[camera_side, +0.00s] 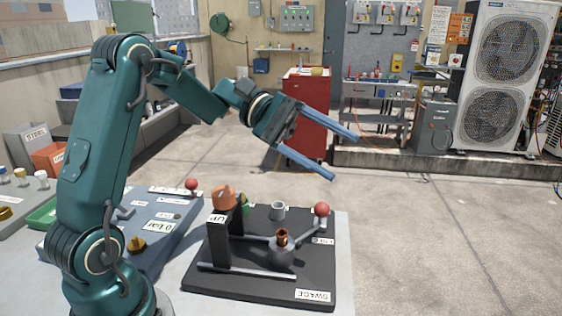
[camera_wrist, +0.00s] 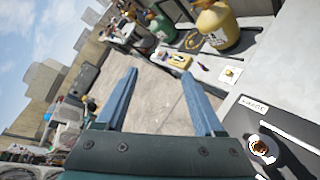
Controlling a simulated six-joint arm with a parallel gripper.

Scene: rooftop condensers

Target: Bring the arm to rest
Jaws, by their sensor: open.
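My gripper (camera_side: 337,154) is open and empty. It is raised in the air above and beyond the black swage fixture (camera_side: 318,286), with its two blue fingers pointing to the right and slightly down. In the wrist view my gripper (camera_wrist: 158,95) shows its fingers spread apart with bare concrete between them. The fixture lies on the grey table and has a red ball-ended lever, an orange part on a black post and a copper piece (camera_side: 282,237) standing upright in it. The copper piece also shows in the wrist view (camera_wrist: 259,146), at the lower right.
A blue-grey panel (camera_side: 172,235) with a red-knobbed lever lies left of the fixture. A green tray (camera_side: 42,217) is at the far left. A red cabinet (camera_side: 305,112) and condenser units (camera_side: 508,75) stand behind. The air around the gripper is clear.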

